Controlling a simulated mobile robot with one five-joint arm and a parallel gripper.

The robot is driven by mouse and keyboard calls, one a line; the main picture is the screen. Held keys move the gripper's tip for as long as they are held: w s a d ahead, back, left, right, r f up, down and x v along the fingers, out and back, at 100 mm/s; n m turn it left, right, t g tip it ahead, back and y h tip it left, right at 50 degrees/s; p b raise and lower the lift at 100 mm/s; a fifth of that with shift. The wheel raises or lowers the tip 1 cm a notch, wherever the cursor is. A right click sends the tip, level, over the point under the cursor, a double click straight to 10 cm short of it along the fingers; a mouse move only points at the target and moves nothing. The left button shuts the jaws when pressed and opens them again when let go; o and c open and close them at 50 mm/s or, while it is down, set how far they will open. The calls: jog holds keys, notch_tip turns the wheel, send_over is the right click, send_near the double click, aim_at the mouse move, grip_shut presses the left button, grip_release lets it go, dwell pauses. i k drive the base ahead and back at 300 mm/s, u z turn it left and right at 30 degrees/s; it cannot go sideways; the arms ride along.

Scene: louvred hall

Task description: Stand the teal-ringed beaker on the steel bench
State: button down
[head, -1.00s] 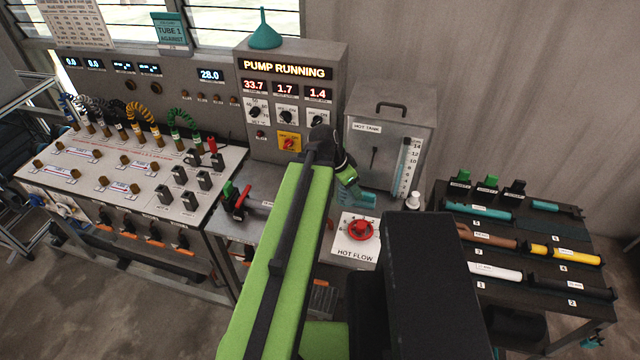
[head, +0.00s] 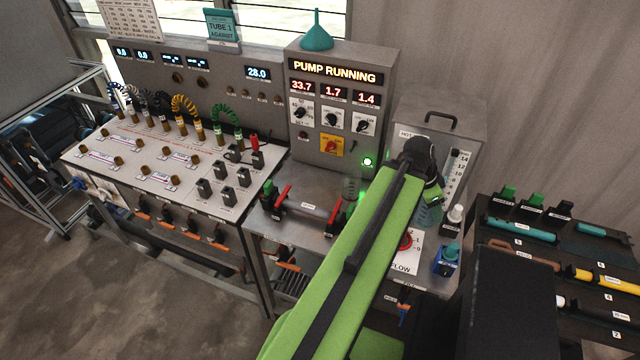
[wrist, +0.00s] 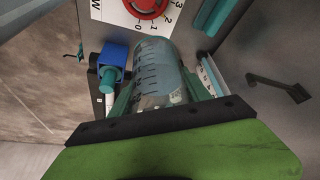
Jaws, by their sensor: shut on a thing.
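My gripper (head: 432,197) is shut on a clear beaker with dark graduation marks, which also shows in the wrist view (wrist: 158,72). The beaker (head: 428,216) is partly hidden by my arm in the head view. The teal fingers (wrist: 158,98) lie on either side of it in the wrist view.
A grey tube with red-handled ends (head: 305,209) lies on the bench. A dark rack (head: 560,250) stands further right.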

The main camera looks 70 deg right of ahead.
aim_at(303, 181)
jog(key=i, duration=0.85)
jog(key=z, duration=0.2)
jog(key=k, duration=0.4)
jog(key=u, duration=0.15)
